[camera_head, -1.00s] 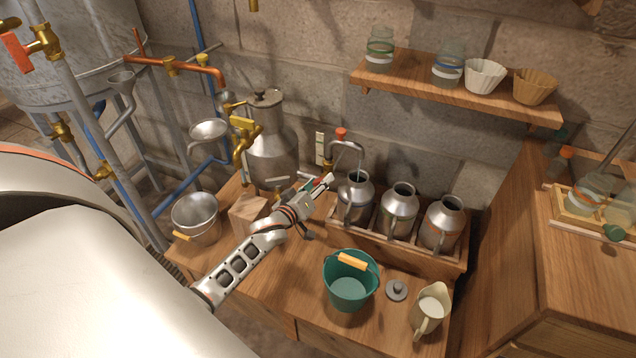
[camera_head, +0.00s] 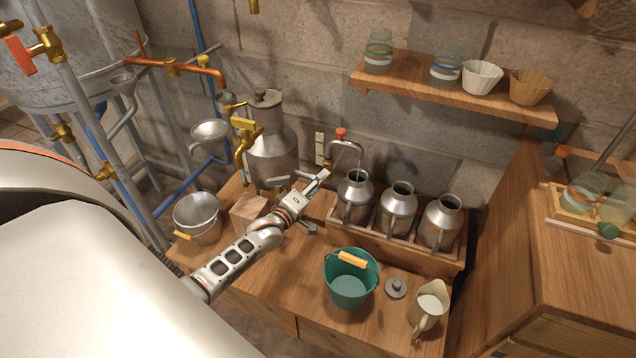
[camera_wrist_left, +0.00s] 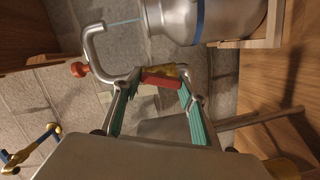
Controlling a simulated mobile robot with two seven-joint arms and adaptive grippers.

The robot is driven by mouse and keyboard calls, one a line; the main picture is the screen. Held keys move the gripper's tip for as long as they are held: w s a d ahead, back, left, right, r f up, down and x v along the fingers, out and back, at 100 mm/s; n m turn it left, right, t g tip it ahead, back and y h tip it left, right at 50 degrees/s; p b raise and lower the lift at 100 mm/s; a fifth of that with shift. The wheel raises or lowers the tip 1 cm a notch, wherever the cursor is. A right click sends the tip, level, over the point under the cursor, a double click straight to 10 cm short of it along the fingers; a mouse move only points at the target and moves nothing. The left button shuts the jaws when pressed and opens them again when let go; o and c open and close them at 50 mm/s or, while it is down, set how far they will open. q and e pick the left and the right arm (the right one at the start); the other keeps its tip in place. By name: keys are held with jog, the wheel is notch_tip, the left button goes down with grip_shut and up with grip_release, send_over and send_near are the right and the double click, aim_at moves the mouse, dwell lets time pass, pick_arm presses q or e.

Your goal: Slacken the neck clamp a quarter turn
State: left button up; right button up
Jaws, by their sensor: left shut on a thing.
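The clamp's red lever (camera_wrist_left: 160,78) shows in the left wrist view, beside a brass fitting at the foot of a bent grey spout (camera_wrist_left: 93,45). I take this lever to be the neck clamp. My left gripper (camera_head: 322,176) is shut on it; its green-padded fingers (camera_wrist_left: 155,95) stand on either side of the lever. In the head view the fingers hide most of the lever. The spout also shows in the head view (camera_head: 350,146), with a red knob (camera_head: 340,133) on top, curving over the left milk can (camera_head: 355,196). My right gripper is not in view.
Two more milk cans (camera_head: 397,207) stand in the wooden rack (camera_head: 400,251). A large metal can (camera_head: 270,150) and a wooden block (camera_head: 248,212) are left of my gripper. A green bucket (camera_head: 350,290), a small lid (camera_head: 396,288) and a cream jug (camera_head: 428,308) stand in front.

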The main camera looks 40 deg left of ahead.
pick_arm(q)
jog(key=shift+f+n, duration=0.15)
jog(key=shift+n, duration=0.15)
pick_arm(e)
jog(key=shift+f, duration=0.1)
pick_arm(q)
jog(key=n, duration=0.3)
jog(key=shift+d+t+b, duration=0.1)
jog(key=shift+t+b, duration=0.3)
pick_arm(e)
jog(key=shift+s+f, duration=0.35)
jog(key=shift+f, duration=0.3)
pick_arm(q)
jog(key=o, duration=1.2)
jog(key=shift+s, duration=0.15)
jog(key=s, duration=1.1)
jog(key=shift+s+d, duration=0.15)
jog(key=shift+s, duration=0.25)
